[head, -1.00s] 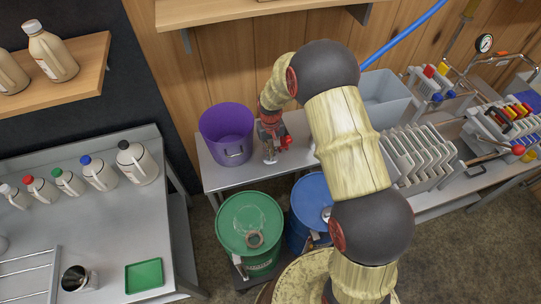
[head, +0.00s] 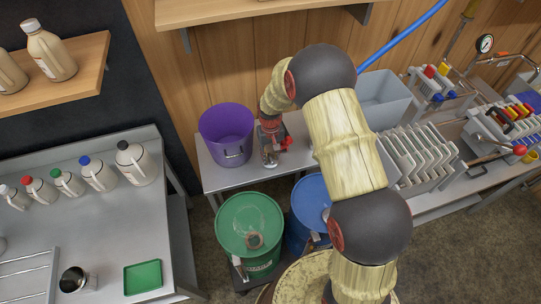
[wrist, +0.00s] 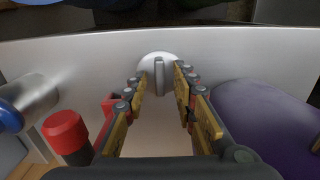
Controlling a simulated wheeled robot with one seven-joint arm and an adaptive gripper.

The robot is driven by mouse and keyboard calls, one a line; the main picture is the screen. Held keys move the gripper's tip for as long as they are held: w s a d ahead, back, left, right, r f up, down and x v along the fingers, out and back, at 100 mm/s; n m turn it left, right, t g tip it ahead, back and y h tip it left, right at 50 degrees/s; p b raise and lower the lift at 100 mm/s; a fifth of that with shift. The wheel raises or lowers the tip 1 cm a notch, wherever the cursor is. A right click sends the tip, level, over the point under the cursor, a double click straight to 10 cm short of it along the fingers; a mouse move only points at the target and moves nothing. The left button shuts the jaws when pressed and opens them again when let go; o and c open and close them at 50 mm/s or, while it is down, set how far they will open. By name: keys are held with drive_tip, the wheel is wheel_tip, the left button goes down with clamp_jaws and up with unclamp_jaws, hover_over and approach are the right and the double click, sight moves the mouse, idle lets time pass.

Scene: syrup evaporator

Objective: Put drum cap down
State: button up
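The drum cap (wrist: 157,66) is a pale round disc with a raised grip bar. In the wrist view it lies on the metal table (wrist: 225,55), close to the table's edge. My gripper (wrist: 159,82) is open, with one finger on each side of the grip bar and a visible gap on both sides. In the head view my gripper (head: 270,158) points down at the table beside the purple bucket (head: 227,136). The cap is mostly hidden there by my fingers.
The bucket stands close on one side of my gripper. A red-topped object (wrist: 66,130) and a metal cylinder (wrist: 28,100) stand on the other. A green drum (head: 250,226) and a blue drum (head: 312,190) stand before the table.

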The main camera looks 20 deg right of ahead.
wheel_tip(320, 180, up, 12)
drive_tip(key=p, duration=0.3)
wheel_tip(320, 180, up, 10)
drive_tip(key=t, duration=0.1)
hover_over(271, 158)
drive_tip(key=s, duration=0.3)
drive_tip(key=s+r+t, duration=0.2)
drive_tip(key=s+r, duration=0.6)
drive_tip(key=r, duration=0.3)
drive_tip(key=s+r+t, duration=0.1)
drive_tip(key=s+r, duration=0.2)
drive_tip(key=s, duration=0.6)
drive_tip(key=s+r+t, duration=0.1)
drive_tip(key=s+r, duration=0.3)
drive_tip(key=s, duration=0.6)
drive_tip(key=shift+s+r+t, duration=0.2)
drive_tip(key=shift+r+t, duration=0.1)
